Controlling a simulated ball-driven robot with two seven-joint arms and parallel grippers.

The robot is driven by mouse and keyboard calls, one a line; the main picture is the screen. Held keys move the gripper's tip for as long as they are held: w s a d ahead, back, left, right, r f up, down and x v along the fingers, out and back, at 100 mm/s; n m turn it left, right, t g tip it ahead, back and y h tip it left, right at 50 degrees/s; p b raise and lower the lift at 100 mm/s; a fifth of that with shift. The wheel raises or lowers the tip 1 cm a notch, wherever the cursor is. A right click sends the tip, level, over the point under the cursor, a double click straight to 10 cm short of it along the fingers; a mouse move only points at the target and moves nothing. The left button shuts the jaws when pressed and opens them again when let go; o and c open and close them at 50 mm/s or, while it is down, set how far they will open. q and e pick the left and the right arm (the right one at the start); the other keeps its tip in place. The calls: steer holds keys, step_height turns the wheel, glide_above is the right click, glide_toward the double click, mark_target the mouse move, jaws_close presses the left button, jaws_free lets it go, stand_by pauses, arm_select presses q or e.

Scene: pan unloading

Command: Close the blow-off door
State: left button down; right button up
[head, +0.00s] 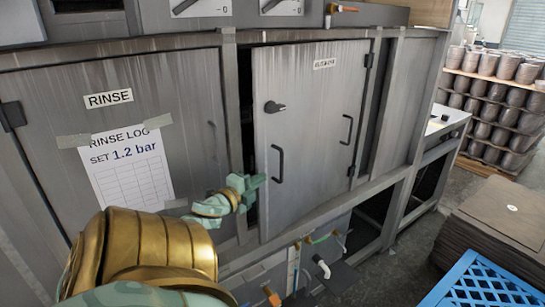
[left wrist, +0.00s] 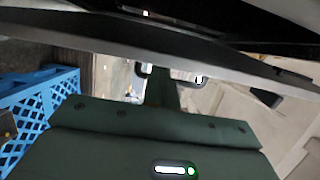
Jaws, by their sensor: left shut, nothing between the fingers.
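The blow-off door (head: 310,110) is the grey middle door of the cabinet in the head view. It stands slightly ajar: a dark gap runs along its left edge, and its hinges are on the right. It has a dark latch (head: 275,107) and two dark pull handles, one at the left (head: 278,163) and one at the right (head: 347,129). My left gripper (head: 256,184) is shut and empty at the door's lower left edge, by the gap; whether it touches the door I cannot tell. My right gripper is out of view.
The rinse door (head: 190,110) to the left looks closed and carries a paper log (head: 125,170). Below the doors are pipes and fittings (head: 322,267). A blue crate (head: 485,285) and a brown stack (head: 495,225) stand at the lower right, with stacked pots (head: 490,100) behind.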

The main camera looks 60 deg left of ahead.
arm_select(q)
steer(key=a, duration=0.2)
steer(key=s+a, duration=0.1)
steer(key=a, duration=0.1)
steer(key=shift+a, duration=0.1)
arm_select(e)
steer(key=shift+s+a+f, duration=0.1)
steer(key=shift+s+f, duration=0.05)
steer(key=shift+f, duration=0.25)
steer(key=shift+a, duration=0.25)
arm_select(q)
steer(key=shift+w, duration=0.1)
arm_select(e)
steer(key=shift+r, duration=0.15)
